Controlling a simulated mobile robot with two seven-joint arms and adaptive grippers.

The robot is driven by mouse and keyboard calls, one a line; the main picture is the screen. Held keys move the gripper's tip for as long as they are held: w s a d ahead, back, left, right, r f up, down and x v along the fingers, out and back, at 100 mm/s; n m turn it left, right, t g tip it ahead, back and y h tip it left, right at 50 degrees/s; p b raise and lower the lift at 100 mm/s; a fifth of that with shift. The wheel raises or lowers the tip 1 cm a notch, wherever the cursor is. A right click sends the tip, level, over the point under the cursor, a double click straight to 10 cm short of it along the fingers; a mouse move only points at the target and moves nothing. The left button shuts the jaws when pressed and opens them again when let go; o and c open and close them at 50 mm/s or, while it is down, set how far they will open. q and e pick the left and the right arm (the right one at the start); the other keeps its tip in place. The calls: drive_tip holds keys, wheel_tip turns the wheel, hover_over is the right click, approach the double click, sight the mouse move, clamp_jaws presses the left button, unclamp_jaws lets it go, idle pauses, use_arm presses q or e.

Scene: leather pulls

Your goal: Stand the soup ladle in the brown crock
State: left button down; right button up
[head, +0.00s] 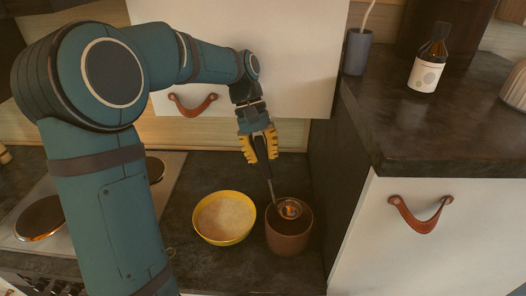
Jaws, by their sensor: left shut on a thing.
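My left gripper (262,158) points down and is shut on the handle of the soup ladle (290,208). The ladle's handle runs down from the fingers, tilted slightly. Its shiny metal bowl is at the mouth of the brown crock (288,239), seen within the rim. I cannot tell how deep it sits or whether it touches the crock. The crock stands upright on the dark counter, below the gripper and a little to its right. My right gripper is not in view.
A yellow bowl (224,218) with pale contents stands just left of the crock. Hob plates (40,218) are farther left, partly behind my left arm. A raised dark worktop (400,110) at right carries a brown bottle (429,62) and a grey cup (357,52).

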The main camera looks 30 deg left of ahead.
use_arm(q)
wheel_tip(320, 180, down, 9)
drive_tip(key=b, duration=0.4)
drive_tip(key=shift+r, duration=0.2)
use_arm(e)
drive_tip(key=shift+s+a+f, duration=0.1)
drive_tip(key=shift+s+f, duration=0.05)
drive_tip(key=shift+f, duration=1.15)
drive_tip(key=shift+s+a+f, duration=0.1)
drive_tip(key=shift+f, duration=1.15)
use_arm(q)
drive_tip(key=shift+f+b, duration=0.35)
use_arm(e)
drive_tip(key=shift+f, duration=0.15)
use_arm(q)
drive_tip(key=c, duration=1)
unclamp_jaws()
